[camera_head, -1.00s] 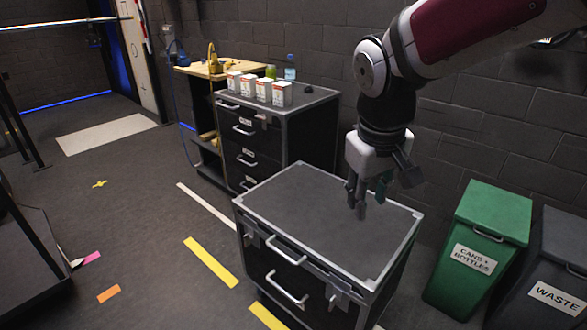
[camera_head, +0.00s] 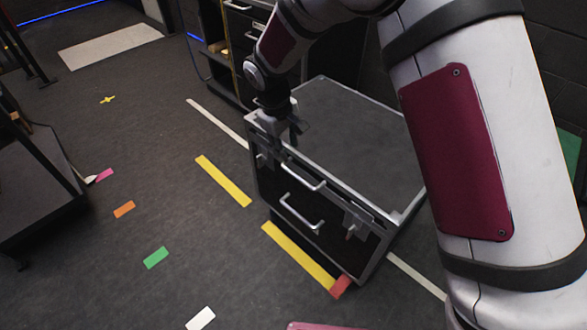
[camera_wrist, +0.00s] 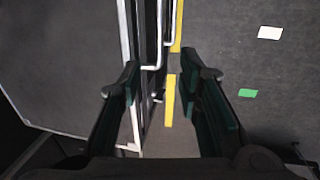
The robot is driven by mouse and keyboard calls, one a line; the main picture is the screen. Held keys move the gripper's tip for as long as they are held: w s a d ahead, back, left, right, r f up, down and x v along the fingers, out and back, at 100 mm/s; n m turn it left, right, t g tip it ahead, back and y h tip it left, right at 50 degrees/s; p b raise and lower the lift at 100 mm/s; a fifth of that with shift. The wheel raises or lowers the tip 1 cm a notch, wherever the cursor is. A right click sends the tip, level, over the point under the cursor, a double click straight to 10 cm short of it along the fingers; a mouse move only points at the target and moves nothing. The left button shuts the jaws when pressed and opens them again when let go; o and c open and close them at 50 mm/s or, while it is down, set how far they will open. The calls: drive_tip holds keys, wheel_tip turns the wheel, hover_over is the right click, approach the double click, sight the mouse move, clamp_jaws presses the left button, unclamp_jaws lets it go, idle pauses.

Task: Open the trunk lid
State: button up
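The trunk is a black case with metal edges. Its flat grey lid (camera_head: 350,130) is closed in the head view. Two silver handles, an upper one (camera_head: 303,178) and a lower one (camera_head: 300,212), are on its front face. A latch (camera_head: 358,222) sits at the front right. My gripper (camera_head: 290,140) is over the front edge near the trunk's left corner. In the wrist view, my gripper (camera_wrist: 168,95) is open and empty, with the lid (camera_wrist: 65,60) to the left and the front handle (camera_wrist: 155,50) ahead between the fingers. The left front latch is mostly hidden.
Yellow floor strips (camera_head: 223,180) run in front of the trunk. A drawer cabinet (camera_head: 235,50) stands behind it. A green bin (camera_head: 569,150) is mostly hidden behind my arm at the right. A dark platform (camera_head: 35,185) is at the far left.

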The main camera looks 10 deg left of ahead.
sight(295, 174)
drive_tip(key=f, duration=0.4)
drive_tip(key=w+d+f+b, duration=0.1)
drive_tip(key=f, duration=0.3)
drive_tip(key=w+f, duration=0.1)
drive_tip(key=f, duration=0.3)
drive_tip(key=shift+d+f, duration=0.2)
drive_tip(key=shift+d, duration=0.1)
clamp_jaws()
